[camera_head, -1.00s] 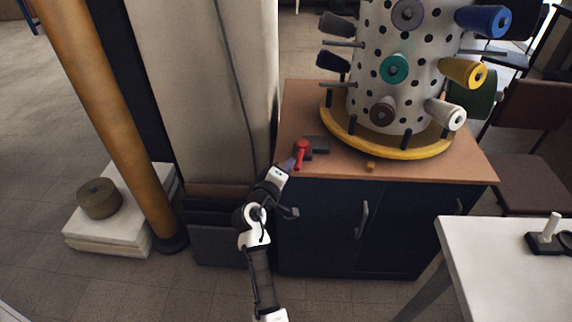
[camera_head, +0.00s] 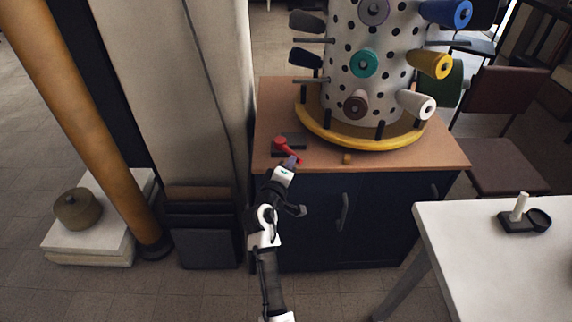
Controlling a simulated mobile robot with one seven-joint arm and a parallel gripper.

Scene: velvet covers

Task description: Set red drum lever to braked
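The red lever (camera_head: 281,145) sits on a dark base (camera_head: 297,139) near the front left of the wooden cabinet top (camera_head: 385,161). Its handle points toward the front right of the cabinet top. My gripper (camera_head: 291,162) is at the lever's handle end, close to or touching it; I cannot tell which. The fingertips are small and partly merge with the handle, so their opening is unclear. The polka-dot drum (camera_head: 365,60) stands behind on a yellow round base (camera_head: 370,143).
Colored spools, such as a blue one (camera_head: 446,13) and a white one (camera_head: 415,103), stick out from the drum. A white table (camera_head: 500,265) stands at right, an orange post (camera_head: 85,110) at left.

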